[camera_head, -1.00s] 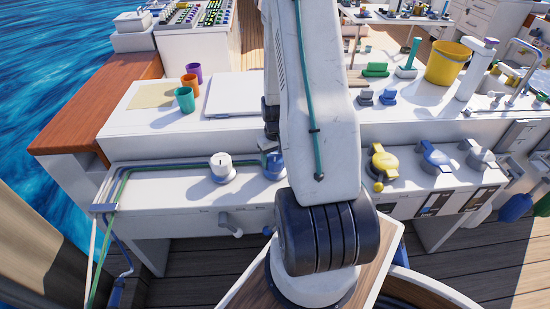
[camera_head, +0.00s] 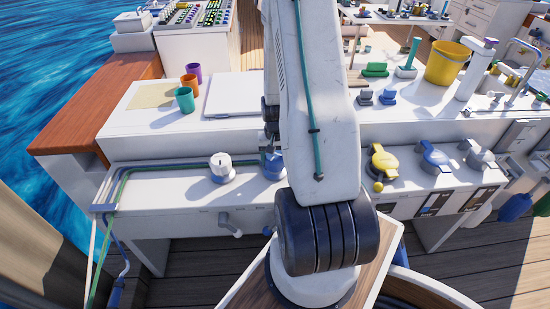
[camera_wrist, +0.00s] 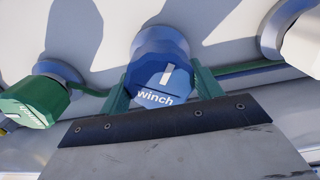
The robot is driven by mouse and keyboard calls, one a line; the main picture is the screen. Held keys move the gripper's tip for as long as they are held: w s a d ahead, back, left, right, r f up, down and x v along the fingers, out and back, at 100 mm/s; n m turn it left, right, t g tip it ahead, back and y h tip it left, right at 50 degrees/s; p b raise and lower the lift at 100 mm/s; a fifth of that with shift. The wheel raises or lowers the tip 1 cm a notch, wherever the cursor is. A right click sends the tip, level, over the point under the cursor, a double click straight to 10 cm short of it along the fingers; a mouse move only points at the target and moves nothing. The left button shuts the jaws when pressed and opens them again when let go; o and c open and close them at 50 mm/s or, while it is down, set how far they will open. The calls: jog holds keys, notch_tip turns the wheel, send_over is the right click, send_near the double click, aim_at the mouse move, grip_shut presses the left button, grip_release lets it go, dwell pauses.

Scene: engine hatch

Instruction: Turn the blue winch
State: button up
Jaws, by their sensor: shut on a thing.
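The blue winch (camera_wrist: 157,52) is a faceted knob with a white mark and the word "winch" on its face, in the middle of the wrist view. In the head view the winch (camera_head: 274,168) shows on the white bench front, partly hidden by my arm. My gripper (camera_wrist: 163,88) has its green fingers on either side of the knob and is shut on it. In the head view the fingers are mostly hidden behind my arm.
A green knob (camera_wrist: 35,100) sits left of the winch in the wrist view. A white knob (camera_head: 221,167) is close on the winch's left in the head view. Yellow (camera_head: 382,163) and blue (camera_head: 436,158) valves stand to the right. Cups (camera_head: 185,99) stand on the bench behind.

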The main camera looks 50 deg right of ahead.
aim_at(275, 155)
jog(key=o, duration=1)
notch_tip(275, 155, up, 8)
jog(key=shift+f, duration=0.1)
dwell(0.4)
jog(key=s+a+r+n, duration=0.3)
jog(key=s+a+r, duration=0.1)
jog(key=a+r, duration=0.5)
jog(key=s+a+r+n+t, duration=0.1)
jog(key=s+a+r+n, duration=0.2)
jog(key=a+r, duration=0.7)
jog(key=s+a+r+n, duration=0.4)
jog(key=a+r, duration=0.5)
jog(key=a, duration=0.3)
jog(key=shift+s+r, duration=0.35)
jog(key=shift+s, duration=0.45)
